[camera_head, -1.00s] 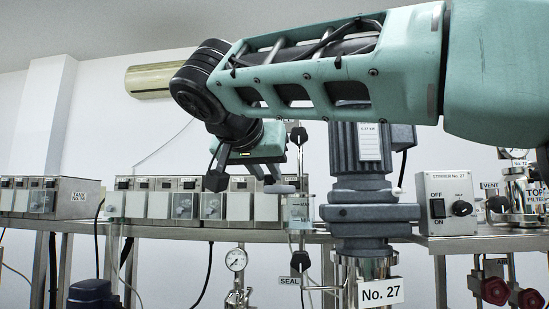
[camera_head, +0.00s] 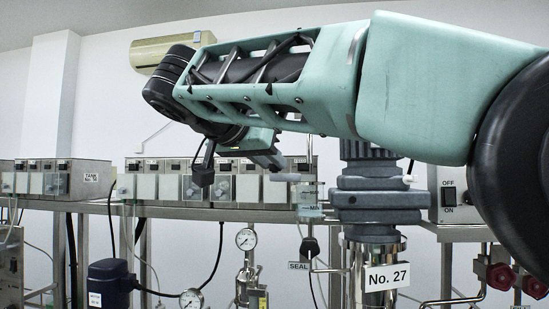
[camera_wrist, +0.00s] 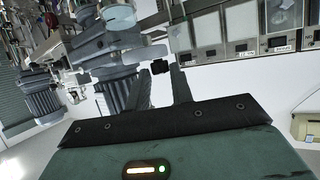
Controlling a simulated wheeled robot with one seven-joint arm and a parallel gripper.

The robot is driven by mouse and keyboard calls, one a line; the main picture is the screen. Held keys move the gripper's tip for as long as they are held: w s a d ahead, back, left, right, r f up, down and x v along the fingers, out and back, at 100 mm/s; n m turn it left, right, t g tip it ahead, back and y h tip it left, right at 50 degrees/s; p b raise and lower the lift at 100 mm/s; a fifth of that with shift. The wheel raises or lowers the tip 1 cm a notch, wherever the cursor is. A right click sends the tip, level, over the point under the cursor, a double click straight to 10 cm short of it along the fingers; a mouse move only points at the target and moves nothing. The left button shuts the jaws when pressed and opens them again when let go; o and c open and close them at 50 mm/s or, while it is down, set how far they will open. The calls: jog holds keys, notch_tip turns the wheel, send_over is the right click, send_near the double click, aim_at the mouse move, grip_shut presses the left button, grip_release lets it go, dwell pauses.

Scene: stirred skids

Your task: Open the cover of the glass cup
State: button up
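The glass cup (camera_head: 309,198) is a small clear vessel on the steel frame, left of the grey stirrer, in the head view. A flat grey piece (camera_head: 291,177) shows at its upper left, close to my far finger; I cannot tell whether it is the cover or a fingertip. My gripper (camera_head: 240,167) hangs just left of and above the cup, its fingers spread apart. In the wrist view my gripper (camera_wrist: 159,75) is open, with a small black block (camera_wrist: 160,66) showing between the fingertips. Nothing is visibly held.
The grey stirrer No. 27 (camera_head: 375,201) stands close right of the cup. White-fronted control boxes (camera_head: 145,186) line the shelf behind my gripper. A switch box (camera_head: 448,197) is partly hidden by my arm. A pressure gauge (camera_head: 246,239) sits below the shelf.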

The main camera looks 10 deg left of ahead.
jog(key=o, duration=0.3)
jog(key=shift+w, duration=0.1)
jog(key=v, duration=1.2)
